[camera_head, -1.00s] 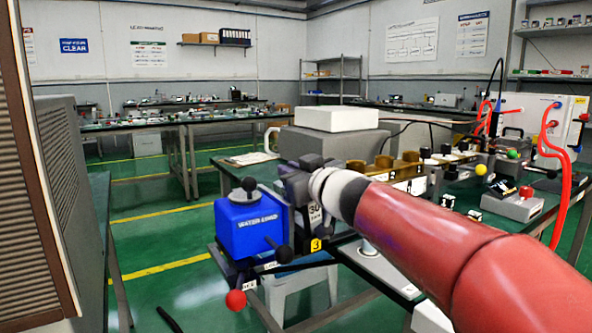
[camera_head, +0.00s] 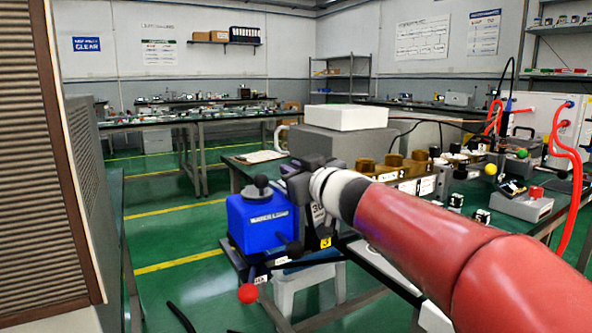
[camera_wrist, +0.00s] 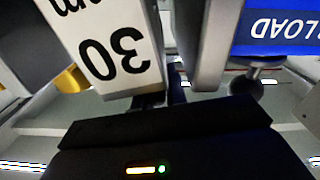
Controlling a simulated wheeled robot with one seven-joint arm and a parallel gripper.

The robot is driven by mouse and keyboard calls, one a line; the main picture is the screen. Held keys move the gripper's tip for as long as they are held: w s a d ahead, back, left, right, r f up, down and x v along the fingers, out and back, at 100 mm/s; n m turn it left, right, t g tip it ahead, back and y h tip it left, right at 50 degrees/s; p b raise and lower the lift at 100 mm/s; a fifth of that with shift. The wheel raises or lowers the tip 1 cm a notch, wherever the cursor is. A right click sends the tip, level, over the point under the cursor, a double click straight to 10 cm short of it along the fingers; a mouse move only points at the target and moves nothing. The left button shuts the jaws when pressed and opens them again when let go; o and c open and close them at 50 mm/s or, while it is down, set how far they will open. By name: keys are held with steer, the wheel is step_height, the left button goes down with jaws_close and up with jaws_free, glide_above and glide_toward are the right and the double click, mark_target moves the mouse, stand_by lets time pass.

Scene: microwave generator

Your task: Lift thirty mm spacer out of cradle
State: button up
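The thirty mm spacer (camera_head: 319,213) stands beside the blue water load (camera_head: 262,221), just right of it and above a yellow tag marked 3 (camera_head: 325,242). Its white face marked 30 mm (camera_wrist: 108,45) fills the upper left of the wrist view. My gripper (camera_head: 304,184) is at the top of the spacer, partly covering it. In the wrist view the gripper's dark body lies across the bottom. The cradle under the spacer is mostly hidden.
The water load (camera_wrist: 270,25) is close on the right in the wrist view. A red ball knob (camera_head: 248,293) hangs below it. Brass-coloured pieces (camera_head: 392,165) stand in a row behind my arm. A louvred cabinet (camera_head: 45,160) is at the left. Green floor (camera_head: 180,260) lies between.

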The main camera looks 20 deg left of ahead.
steer(key=o, duration=0.4)
steer(key=shift+o, duration=0.2)
glide_above(314, 215)
steer(key=s, duration=0.1)
steer(key=shift+d, duration=0.25)
steer(key=shift+s+d, duration=0.1)
